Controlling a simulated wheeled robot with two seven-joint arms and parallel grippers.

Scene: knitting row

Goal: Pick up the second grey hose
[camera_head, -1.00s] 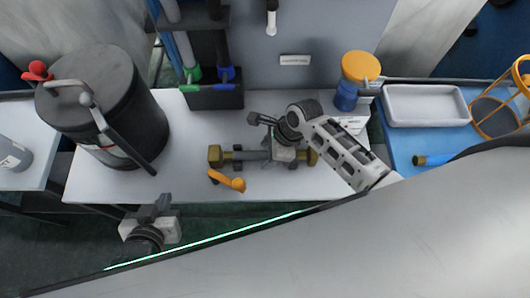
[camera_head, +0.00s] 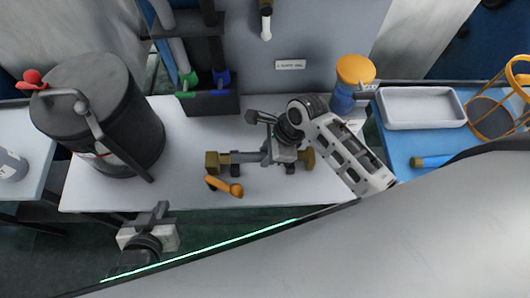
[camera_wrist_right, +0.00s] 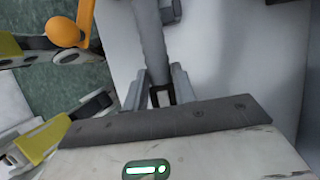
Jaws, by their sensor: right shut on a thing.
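In the right wrist view the grey hose (camera_wrist_right: 150,45) runs up from between the closed fingers (camera_wrist_right: 160,92). Another grey hose (camera_head: 178,50), with a green collar, stands in the rack (camera_head: 212,102) at the back. My left gripper (camera_head: 156,213) hangs empty in front of the table's front left edge; its finger gap is unclear.
An orange-handled part (camera_head: 226,187) lies just in front of the hose. A large dark canister (camera_head: 95,105) fills the table's left. An orange-capped blue bottle (camera_head: 352,85) stands back right. A grey tray (camera_head: 422,107) is on the blue surface. The table's front left is clear.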

